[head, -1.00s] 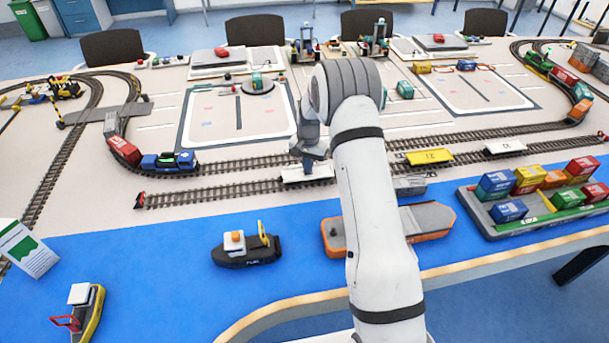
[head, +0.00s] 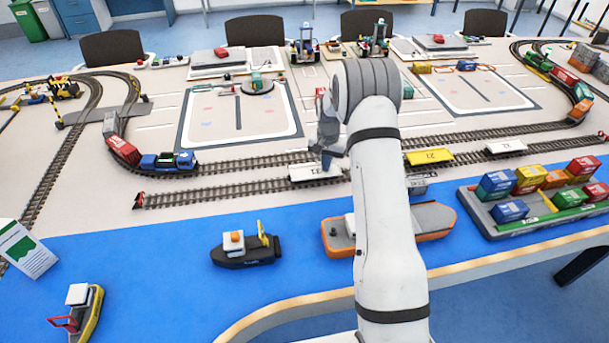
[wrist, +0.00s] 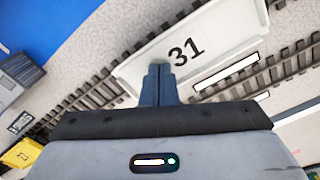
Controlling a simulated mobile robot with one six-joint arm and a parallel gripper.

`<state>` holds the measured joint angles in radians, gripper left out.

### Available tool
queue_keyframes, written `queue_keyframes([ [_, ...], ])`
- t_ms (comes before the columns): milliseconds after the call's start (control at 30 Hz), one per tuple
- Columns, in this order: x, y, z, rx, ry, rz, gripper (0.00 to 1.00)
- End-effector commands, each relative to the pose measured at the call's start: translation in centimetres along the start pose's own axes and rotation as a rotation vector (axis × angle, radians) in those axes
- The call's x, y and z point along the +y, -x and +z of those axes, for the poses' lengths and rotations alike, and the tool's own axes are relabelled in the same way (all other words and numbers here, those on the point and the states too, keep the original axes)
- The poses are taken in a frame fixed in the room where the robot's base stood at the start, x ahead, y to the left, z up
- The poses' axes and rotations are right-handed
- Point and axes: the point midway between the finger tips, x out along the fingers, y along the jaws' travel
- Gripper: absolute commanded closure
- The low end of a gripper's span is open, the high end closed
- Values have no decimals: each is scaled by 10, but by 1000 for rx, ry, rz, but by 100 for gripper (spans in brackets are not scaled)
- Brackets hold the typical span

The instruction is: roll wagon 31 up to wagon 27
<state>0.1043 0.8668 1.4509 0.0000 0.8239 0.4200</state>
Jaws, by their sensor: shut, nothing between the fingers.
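Wagon 31 is a white flat wagon on the near track in the head view (head: 308,173). In the wrist view its black number 31 is clear on its white surface (wrist: 222,38). My gripper is shut and empty, its dark blue fingers at the wagon's edge in the wrist view (wrist: 160,75) and by its right part in the head view (head: 327,160). I cannot tell whether they touch it. A yellow wagon (head: 428,157), its number too small to read surely, stands further right on the track. My arm hides the track between them.
Another white wagon (head: 505,147) stands right of the yellow one. A blue locomotive (head: 168,161) with wagons is on the far track at left. A buffer stop (head: 138,200) marks the near track's left end. Boats and a container barge (head: 520,222) lie on the blue area in front.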

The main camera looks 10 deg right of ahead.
Motion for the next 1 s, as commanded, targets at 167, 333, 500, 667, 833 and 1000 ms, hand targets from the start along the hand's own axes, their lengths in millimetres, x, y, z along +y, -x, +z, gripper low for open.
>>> queue_keyframes([
  [167,9,0,-6,0,0,0,100],
  [333,18,-1,-11,0,-1,0,100],
  [500,27,-1,-16,0,0,0,100],
  [667,35,-1,-21,0,-1,0,100],
  [833,44,-1,-26,0,0,0,100],
  [1000,53,-1,-30,-1,-1,0,100],
])
